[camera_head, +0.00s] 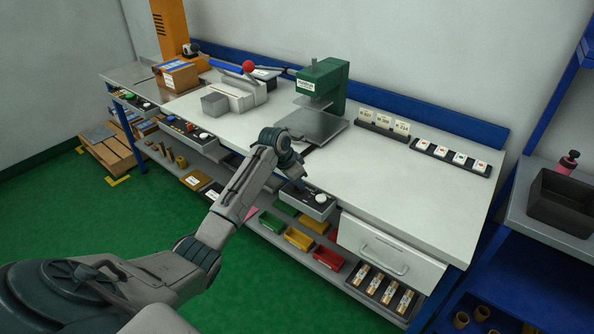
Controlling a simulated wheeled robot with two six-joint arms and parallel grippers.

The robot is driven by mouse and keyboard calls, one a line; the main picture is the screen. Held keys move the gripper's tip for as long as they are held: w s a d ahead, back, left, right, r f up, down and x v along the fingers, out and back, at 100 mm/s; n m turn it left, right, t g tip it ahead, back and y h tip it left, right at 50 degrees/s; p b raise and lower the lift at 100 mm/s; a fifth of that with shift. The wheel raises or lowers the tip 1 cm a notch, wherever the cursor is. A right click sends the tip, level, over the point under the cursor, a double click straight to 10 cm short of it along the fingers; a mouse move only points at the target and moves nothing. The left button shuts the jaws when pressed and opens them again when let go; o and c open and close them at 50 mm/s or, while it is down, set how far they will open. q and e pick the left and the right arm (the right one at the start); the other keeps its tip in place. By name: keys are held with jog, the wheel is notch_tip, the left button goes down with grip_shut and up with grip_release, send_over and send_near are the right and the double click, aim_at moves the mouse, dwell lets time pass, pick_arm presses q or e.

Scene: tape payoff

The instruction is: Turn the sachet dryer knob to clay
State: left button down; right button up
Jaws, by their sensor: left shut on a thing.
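A dark control panel (320,209) sits under the front edge of the bench, with a pale round part on its right side. My left gripper (301,186) points down at the left part of this panel and is shut on a small knob there. The knob is mostly hidden by the gripper, and its pointer and any markings, including clay, cannot be read. My right gripper is not in view.
A green press (323,78) and a grey sealer with a red ball handle (248,67) stand on the bench (400,185). Label cards (383,122) and a switch strip (450,157) stand at the back right. Similar panels (188,133) lie further left. A drawer (385,252) is to the right.

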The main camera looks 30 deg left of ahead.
pick_arm(q)
jog(key=n+y+p, duration=0.1)
jog(key=n+p, duration=0.1)
jog(key=p, duration=0.1)
jog(key=n+y+p, duration=0.1)
jog(key=n+p, duration=0.4)
jog(key=shift+d+r+y+p, duration=0.25)
jog(key=shift+r+y+p, duration=0.05)
jog(key=shift+y+p, duration=0.1)
jog(key=n+p, duration=0.2)
jog(key=shift+f+n+y, duration=0.1)
jog(key=shift+n+y, duration=0.3)
jog(key=shift+w+f+n+y+p, duration=0.1)
jog(key=shift+n+y+p, duration=0.45)
jog(key=shift+n, duration=0.75)
jog(key=shift+g, duration=0.3)
jog(key=c, duration=1.5)
grip_release()
jog(key=shift+d, duration=0.1)
jog(key=b+v, duration=0.2)
jog(key=v, duration=0.8)
jog(key=shift+r+b, duration=0.3)
jog(key=shift+r, duration=0.05)
jog(key=shift+f, duration=0.1)
